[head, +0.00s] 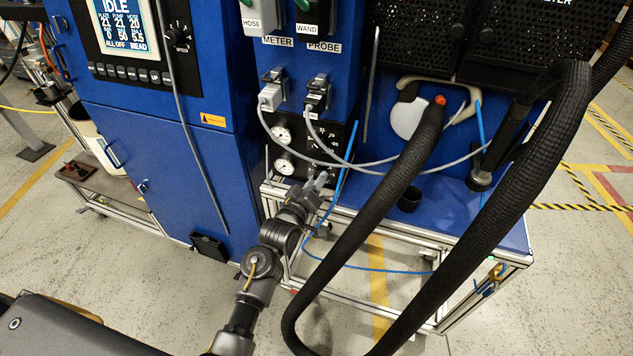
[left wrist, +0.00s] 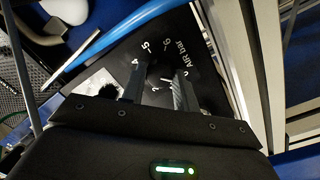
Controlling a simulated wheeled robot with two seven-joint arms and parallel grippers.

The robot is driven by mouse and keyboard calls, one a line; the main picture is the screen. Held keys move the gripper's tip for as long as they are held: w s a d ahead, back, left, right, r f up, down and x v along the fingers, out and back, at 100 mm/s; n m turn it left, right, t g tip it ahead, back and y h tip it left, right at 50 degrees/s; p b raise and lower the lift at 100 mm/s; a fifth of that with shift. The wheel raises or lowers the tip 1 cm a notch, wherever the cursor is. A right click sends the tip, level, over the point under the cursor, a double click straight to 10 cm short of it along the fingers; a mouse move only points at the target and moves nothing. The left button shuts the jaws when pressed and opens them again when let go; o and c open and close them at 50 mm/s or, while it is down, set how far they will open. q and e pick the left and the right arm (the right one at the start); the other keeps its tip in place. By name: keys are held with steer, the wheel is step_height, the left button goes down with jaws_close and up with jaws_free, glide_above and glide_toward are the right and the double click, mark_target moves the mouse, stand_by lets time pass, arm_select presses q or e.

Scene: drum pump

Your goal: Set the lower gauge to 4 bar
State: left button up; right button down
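The lower gauge (head: 284,163) is a small round white dial on the black panel (head: 300,130), under a matching upper gauge (head: 284,134). Its needle is too small to read. My left gripper (head: 319,180) is at the lower right of this panel, close to its face. In the left wrist view, its two fingers (left wrist: 160,82) stand apart over the panel, with white scale numbers and the letters "AIR BAR" around them. A short white mark shows between the fingertips. I cannot make out a knob there. My right gripper does not show.
A blue hose (head: 345,170) and grey cables (head: 335,161) hang beside the panel; the hose also crosses the left wrist view (left wrist: 125,35). Thick black hoses (head: 395,185) loop on the right. A blue shelf (head: 450,210) holds a black cup (head: 410,199).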

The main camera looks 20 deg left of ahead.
arm_select(q)
steer(key=c, duration=0.4)
steer(key=shift+r, duration=0.1)
